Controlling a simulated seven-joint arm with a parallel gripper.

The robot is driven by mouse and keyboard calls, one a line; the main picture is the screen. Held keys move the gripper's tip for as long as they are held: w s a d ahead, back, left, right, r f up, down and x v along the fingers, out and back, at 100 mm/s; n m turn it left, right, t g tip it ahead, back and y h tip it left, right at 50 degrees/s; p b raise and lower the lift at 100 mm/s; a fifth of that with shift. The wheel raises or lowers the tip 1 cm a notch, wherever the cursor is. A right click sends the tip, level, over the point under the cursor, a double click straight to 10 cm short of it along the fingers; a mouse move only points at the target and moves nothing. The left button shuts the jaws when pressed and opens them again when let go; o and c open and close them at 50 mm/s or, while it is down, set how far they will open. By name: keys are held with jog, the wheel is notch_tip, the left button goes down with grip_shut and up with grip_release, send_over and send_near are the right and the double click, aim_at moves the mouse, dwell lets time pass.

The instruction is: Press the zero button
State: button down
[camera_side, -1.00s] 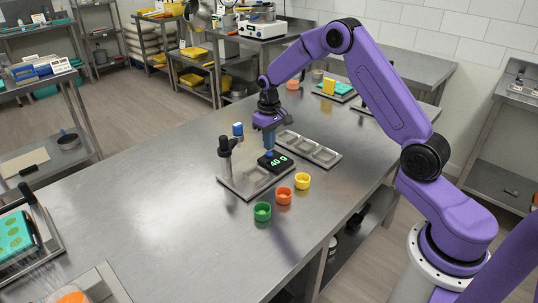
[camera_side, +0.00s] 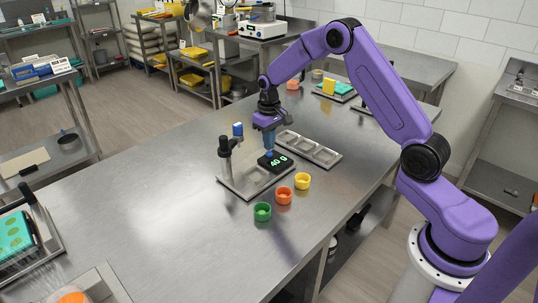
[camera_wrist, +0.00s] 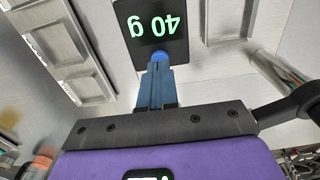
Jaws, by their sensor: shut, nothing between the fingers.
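The black scale display (camera_side: 276,161) sits on the steel table and glows green; in the wrist view the display (camera_wrist: 155,28) reads 40 g, upside down. A round blue button (camera_wrist: 159,56) shows at the edge of the display, and also in the side view (camera_side: 269,154). My gripper (camera_side: 268,148) is shut and empty, pointing down over the button. In the wrist view its blue fingertips (camera_wrist: 158,68) overlap the button's near edge. I cannot tell whether they press it or only hover close above.
A metal tray with a dark-topped post (camera_side: 224,147) stands left of the display. A compartmented steel tray (camera_side: 310,149) lies behind it. Green (camera_side: 262,212), orange (camera_side: 284,196) and yellow (camera_side: 302,181) cups stand in front.

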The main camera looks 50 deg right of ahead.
aim_at(269, 153)
jog(key=shift+f, duration=1)
jog(key=shift+r, duration=3)
jog(key=s+a+r+n, duration=0.3)
jog(key=s+a+r, duration=0.1)
jog(key=s+a, duration=0.35)
jog(key=s+a+r+n, duration=0.3)
jog(key=s+a, duration=0.4)
jog(key=s, duration=0.1)
jog(key=s+d+r+n, duration=0.1)
jog(key=s+n, duration=0.5)
jog(key=s, duration=1.8)
jog(key=shift+s+d+r+n, duration=0.2)
jog(key=shift+d+n, duration=0.1)
jog(key=shift+d, duration=0.3)
